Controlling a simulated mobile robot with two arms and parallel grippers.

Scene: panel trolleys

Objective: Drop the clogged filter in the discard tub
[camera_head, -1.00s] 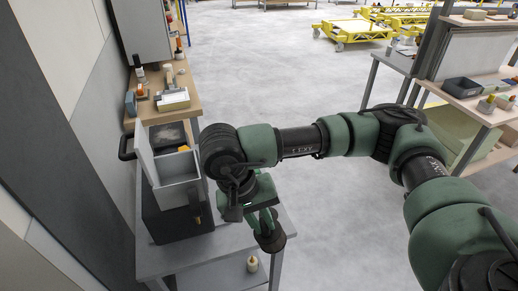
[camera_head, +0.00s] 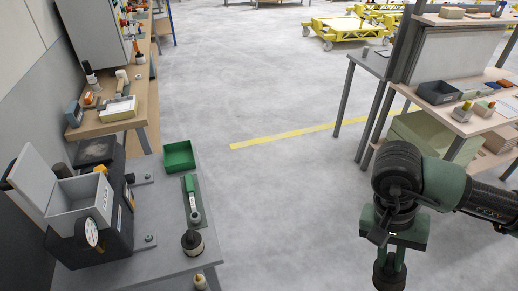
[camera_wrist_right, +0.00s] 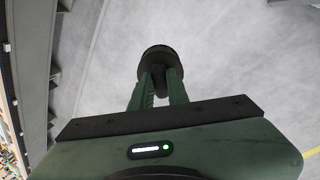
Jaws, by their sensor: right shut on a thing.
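My right gripper (camera_head: 391,254) hangs over open floor at the lower right of the head view, shut on a dark round thing (camera_head: 388,276), which I take to be the clogged filter. In the wrist view the dark filter (camera_wrist_right: 158,54) sits between the two green fingers, clear of any surface. No label shows which is the discard tub. My left gripper is not in view.
The grey table (camera_head: 168,264) at left holds a dark machine with an open grey lid box (camera_head: 82,205), a green-handled tool (camera_head: 192,200) and another dark-topped round part (camera_head: 193,243). A shelved bench (camera_head: 470,122) stands at right. The floor between is clear.

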